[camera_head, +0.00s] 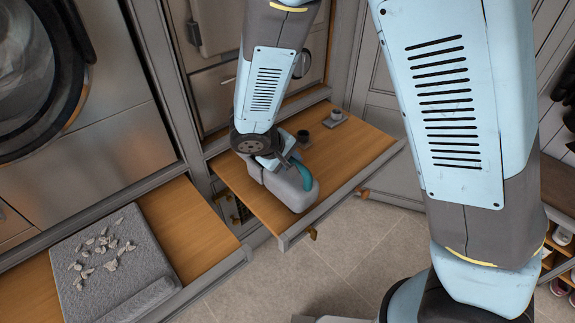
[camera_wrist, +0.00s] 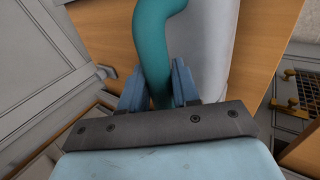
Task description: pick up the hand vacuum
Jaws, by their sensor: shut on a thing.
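The hand vacuum (camera_head: 289,187) is a grey rounded body with a teal handle (camera_head: 301,172). In the head view it is at the pulled-out wooden shelf, near its front edge; I cannot tell whether it rests on the shelf or is just above it. My gripper (camera_wrist: 158,84) is shut on the teal handle, with one blue finger on each side of it. The handle (camera_wrist: 152,50) runs up between the fingers in the wrist view, beside the grey body (camera_wrist: 210,45). In the head view my arm hides the gripper's fingers and part of the vacuum.
A round-doored machine (camera_head: 100,40) stands left. Shoes (camera_head: 562,236) sit in a rack at right.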

